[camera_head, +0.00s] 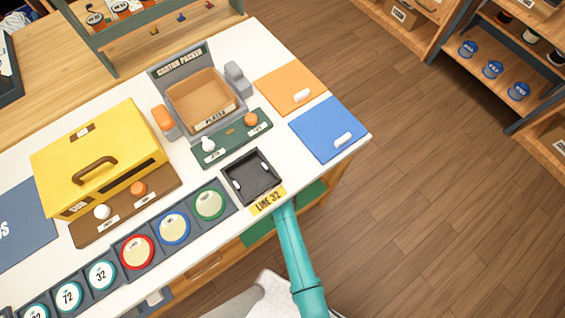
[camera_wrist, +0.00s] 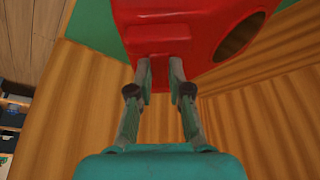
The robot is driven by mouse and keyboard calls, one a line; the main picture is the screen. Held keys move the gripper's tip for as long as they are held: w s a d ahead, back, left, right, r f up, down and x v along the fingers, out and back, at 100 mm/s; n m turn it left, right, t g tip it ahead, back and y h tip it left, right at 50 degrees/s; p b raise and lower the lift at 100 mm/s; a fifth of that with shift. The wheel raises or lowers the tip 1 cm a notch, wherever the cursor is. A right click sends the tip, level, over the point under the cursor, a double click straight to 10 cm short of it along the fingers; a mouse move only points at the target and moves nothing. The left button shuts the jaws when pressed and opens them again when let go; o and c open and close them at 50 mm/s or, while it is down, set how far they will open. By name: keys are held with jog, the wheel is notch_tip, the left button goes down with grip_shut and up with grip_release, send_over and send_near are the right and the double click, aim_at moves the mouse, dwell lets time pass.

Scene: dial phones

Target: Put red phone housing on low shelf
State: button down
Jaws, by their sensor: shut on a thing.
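The red phone housing (camera_wrist: 190,30) fills the upper middle of the wrist view, with a round dark opening at its right. My gripper (camera_wrist: 160,68) is shut on a raised red block on the housing's near side. Wooden surfaces and a green surface (camera_wrist: 95,18) surround it in the wrist view, as in a shelf space. In the head view my teal arm reaches under the front edge of the white worktop, so the gripper and the housing are hidden there. A green-lined low shelf (camera_head: 258,232) shows partly below the worktop edge. Whether the housing touches it I cannot tell.
The white worktop (camera_head: 225,163) carries a yellow box (camera_head: 120,135), a carton packer (camera_head: 200,95), orange (camera_head: 280,85) and blue (camera_head: 315,140) mats, a black tray (camera_head: 235,185) and a row of dials (camera_head: 173,228). Open wooden floor (camera_head: 420,210) lies to the right.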

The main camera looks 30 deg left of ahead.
notch_tip(320, 180, down, 2)
jog(key=shift+f, duration=0.15)
jog(key=c, duration=1.1)
grip_release()
jog(key=shift+s+d+r, duration=0.1)
jog(key=shift+s+r, duration=0.1)
jog(key=shift+r, duration=0.25)
jog(key=shift+v, duration=1.15)
jog(key=s+d, duration=0.4)
jog(key=s, duration=0.7)
jog(key=shift+d, duration=0.25)
jog(key=shift+f, duration=0.15)
